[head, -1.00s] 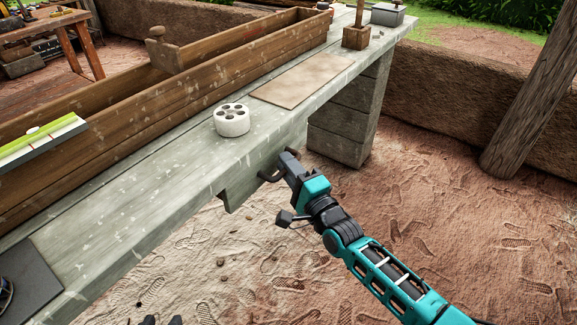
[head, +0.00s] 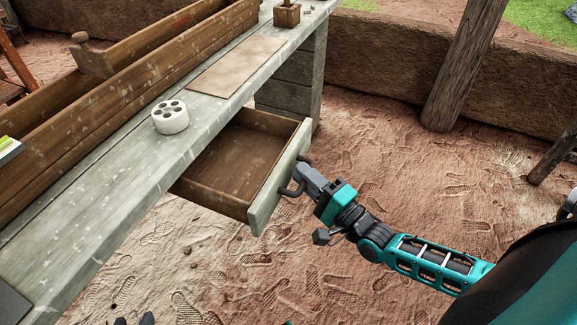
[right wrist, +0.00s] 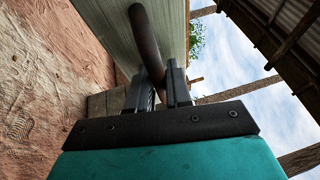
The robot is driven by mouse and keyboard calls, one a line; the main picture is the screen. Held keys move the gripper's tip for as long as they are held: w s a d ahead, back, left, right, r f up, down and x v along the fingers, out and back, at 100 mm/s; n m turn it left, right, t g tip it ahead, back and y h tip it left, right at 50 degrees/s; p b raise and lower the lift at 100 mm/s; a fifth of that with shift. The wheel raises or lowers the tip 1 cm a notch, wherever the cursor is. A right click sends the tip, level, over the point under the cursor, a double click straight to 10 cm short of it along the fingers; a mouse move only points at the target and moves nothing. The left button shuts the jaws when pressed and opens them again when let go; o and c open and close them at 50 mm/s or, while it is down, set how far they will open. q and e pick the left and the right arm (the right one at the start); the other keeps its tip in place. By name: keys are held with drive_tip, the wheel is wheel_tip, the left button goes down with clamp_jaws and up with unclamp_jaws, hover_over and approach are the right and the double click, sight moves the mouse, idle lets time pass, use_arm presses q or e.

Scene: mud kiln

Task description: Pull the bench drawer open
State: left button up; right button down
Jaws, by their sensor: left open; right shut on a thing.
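The bench drawer (head: 262,212) stands well out from under the pale worn bench (head: 105,200) in the head view. Its brown wooden inside is visible and looks empty. A dark curved handle (head: 290,192) sits on its pale front. My right gripper (head: 302,174) is shut on the handle, just outside the drawer front. The right wrist view also shows the dark handle (right wrist: 146,42) running down between the two fingers. Two dark fingertips of my left gripper (head: 134,321) show at the bottom edge, apart and empty, with the rest out of frame.
A white pot with holes (head: 170,117), a flat tan board (head: 238,65) and a small wooden block (head: 287,15) stand on the bench. A long wooden trough (head: 130,65) lies along it. A wooden post (head: 465,65) stands back right. The sandy floor before the drawer is clear.

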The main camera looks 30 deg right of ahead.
drive_tip(key=shift+s+d, duration=0.15)
drive_tip(key=shift+s, duration=0.05)
drive_tip(key=c, duration=1.1)
unclamp_jaws()
drive_tip(key=shift+s, duration=0.1)
drive_tip(key=p+v, duration=0.1)
drive_tip(key=v, duration=1.1)
drive_tip(key=shift+s+d, duration=0.1)
drive_tip(key=shift+s, duration=0.25)
